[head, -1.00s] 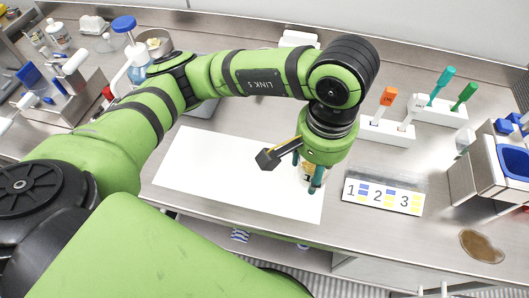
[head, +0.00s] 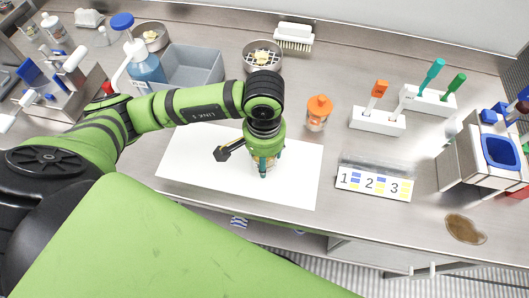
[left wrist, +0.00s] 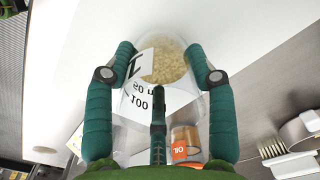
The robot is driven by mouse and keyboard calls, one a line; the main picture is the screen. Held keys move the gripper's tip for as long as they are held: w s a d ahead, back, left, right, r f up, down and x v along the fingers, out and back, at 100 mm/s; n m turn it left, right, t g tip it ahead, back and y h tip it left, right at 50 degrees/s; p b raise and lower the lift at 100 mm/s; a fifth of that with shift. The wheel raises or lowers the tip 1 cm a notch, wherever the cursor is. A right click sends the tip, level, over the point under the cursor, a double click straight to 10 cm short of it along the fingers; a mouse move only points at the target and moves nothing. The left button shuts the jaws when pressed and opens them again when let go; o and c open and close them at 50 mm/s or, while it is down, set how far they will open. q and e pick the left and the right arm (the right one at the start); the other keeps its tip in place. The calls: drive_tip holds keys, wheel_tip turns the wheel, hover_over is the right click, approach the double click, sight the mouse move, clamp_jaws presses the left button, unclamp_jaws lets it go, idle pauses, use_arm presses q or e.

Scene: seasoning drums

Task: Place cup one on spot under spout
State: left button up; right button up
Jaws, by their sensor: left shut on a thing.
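My left gripper (head: 263,170) is above the middle of the white sheet in the head view. Its fingers are closed around a clear cup (head: 271,168), mostly hidden there by the hand. In the left wrist view the gripper (left wrist: 160,65) has its fingers on both sides of the cup (left wrist: 190,105). The cup has a white label with dark print and volume marks, and holds beige grains (left wrist: 164,62). I cannot tell whether its base touches the sheet. I cannot clearly identify a spout or the spot under it. My right gripper is in neither view.
The white sheet (head: 205,150) lies on the steel bench. An orange-capped bottle (head: 317,118) stands behind it. A plate numbered 1, 2, 3 (head: 374,184) is to its right. A grey bin (head: 193,68) is behind my arm.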

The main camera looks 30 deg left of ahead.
use_arm(q)
drive_tip(key=shift+f+b, duration=0.25)
drive_tip(key=shift+b, duration=0.15)
drive_tip(key=o, duration=1.3)
drive_tip(key=shift+r, duration=0.1)
drive_tip(key=shift+c, duration=0.2)
